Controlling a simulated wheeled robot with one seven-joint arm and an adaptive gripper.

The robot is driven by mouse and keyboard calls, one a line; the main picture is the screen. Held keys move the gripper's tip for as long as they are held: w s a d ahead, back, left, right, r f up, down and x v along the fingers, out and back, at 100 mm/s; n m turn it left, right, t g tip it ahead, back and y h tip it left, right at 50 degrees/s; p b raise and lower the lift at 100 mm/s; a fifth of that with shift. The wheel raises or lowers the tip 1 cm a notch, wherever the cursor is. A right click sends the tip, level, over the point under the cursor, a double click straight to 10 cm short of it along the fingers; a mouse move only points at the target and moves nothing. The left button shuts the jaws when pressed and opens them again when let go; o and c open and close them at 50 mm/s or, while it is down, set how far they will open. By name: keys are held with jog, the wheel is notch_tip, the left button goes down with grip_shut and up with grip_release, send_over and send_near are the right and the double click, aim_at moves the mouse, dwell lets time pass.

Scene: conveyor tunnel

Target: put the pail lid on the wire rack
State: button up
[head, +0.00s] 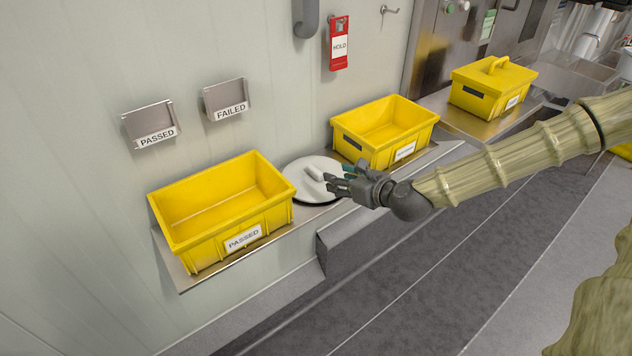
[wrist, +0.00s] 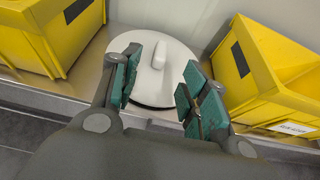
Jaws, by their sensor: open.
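The pail lid (head: 308,170) is a round, pale grey-white disc with a raised bar handle. It lies flat on the metal shelf between two yellow bins, and a dark rim shows under its edge. In the wrist view the lid (wrist: 176,62) is ahead, with its handle (wrist: 160,55) upright in the picture. My gripper (head: 335,185) is at the lid's right front edge. In the wrist view my gripper (wrist: 158,92) is open, with green pads either side of the lid's near part and nothing held between them. No wire rack can be made out in either view.
A yellow bin labelled PASSED (head: 175,213) stands left of the lid. Another open yellow bin (head: 350,146) stands right of it. A lidded yellow bin (head: 468,103) is farther right. The wall is close behind. A dark conveyor belt (head: 420,262) runs clear in front.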

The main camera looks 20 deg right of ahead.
aim_at(316, 169)
jog(key=shift+w, duration=0.5)
jog(key=shift+p+x, duration=0.3)
jog(key=shift+x, duration=2.1)
jog(key=shift+p+x, duration=0.75)
jog(key=shift+x, duration=1.8)
jog(key=shift+f, duration=0.15)
jog(key=shift+s, duration=0.1)
jog(key=shift+d, duration=0.1)
grip_shut()
